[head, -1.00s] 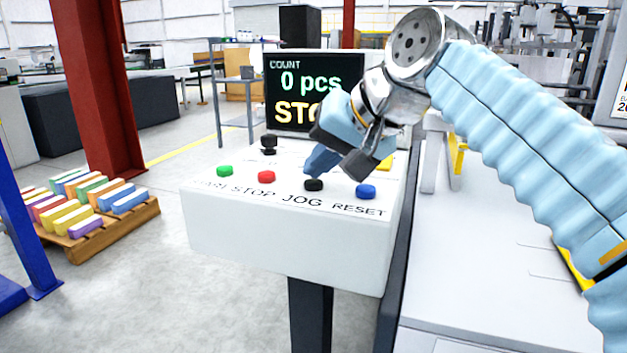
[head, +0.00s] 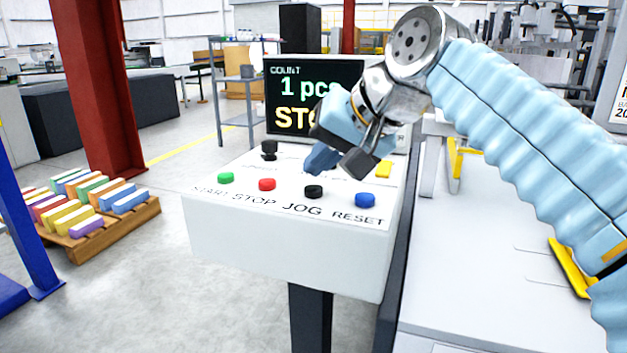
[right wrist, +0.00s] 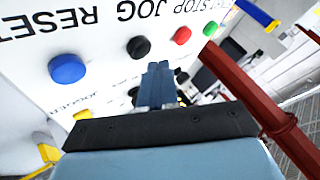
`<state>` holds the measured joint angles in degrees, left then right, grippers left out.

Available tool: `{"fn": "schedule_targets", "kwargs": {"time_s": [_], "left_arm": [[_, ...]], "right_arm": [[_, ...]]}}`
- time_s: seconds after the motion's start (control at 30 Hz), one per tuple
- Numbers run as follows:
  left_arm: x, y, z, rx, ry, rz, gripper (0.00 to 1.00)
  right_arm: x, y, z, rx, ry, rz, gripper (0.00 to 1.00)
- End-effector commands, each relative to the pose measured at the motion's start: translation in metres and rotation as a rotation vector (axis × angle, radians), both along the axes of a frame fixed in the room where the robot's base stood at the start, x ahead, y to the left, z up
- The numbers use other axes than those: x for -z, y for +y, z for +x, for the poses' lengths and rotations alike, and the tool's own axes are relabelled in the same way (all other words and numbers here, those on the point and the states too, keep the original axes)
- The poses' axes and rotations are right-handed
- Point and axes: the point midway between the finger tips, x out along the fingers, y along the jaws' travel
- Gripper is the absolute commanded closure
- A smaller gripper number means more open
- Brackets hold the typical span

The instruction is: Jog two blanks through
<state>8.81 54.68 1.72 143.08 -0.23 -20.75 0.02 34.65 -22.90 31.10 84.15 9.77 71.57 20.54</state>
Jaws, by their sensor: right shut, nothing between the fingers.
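The white control panel (head: 285,235) stands in front of me. Its black JOG button (head: 313,191) sits between the red STOP button (head: 267,184) and the blue RESET button (head: 365,200). The green START button (head: 226,178) is at the left. My right gripper (head: 316,164) is shut and empty, a little above and behind the JOG button, apart from it. In the right wrist view its closed fingers (right wrist: 157,85) point at the panel near the JOG button (right wrist: 138,47). The display (head: 300,90) reads COUNT 1 pcs, with a yellow word beginning STO partly hidden by my gripper. My left gripper is out of view.
A black knob (head: 269,149) stands at the panel's back left, and a yellow piece (head: 384,169) at its right. A white machine surface (head: 490,280) lies right of the panel. A pallet of coloured blocks (head: 135,220) is on the floor at left.

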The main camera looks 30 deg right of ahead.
Motion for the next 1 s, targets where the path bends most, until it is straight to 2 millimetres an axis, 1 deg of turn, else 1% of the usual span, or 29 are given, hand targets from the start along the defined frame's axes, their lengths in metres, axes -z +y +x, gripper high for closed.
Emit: {"fn": "schedule_targets", "kwargs": {"time_s": [0.23, 0.5, 0.6, 0.8, 1.0], "left_arm": [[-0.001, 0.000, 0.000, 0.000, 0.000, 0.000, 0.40], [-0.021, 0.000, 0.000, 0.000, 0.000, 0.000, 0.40], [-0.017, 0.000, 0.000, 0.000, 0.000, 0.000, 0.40], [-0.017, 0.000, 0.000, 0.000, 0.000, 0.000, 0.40], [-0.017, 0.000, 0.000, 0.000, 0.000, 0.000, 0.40]], "right_arm": [[-0.001, 0.000, 0.000, 0.000, 0.000, 0.000, 1.00], [-0.028, 0.000, 0.000, -0.002, 0.000, 0.000, 1.00], [-0.034, 0.000, 0.001, -0.003, -0.002, -0.001, 1.00], [-0.048, 0.000, 0.000, -0.001, -0.001, 0.000, 1.00], [-0.049, 0.000, 0.000, 0.000, 0.000, 0.000, 1.00]]}}
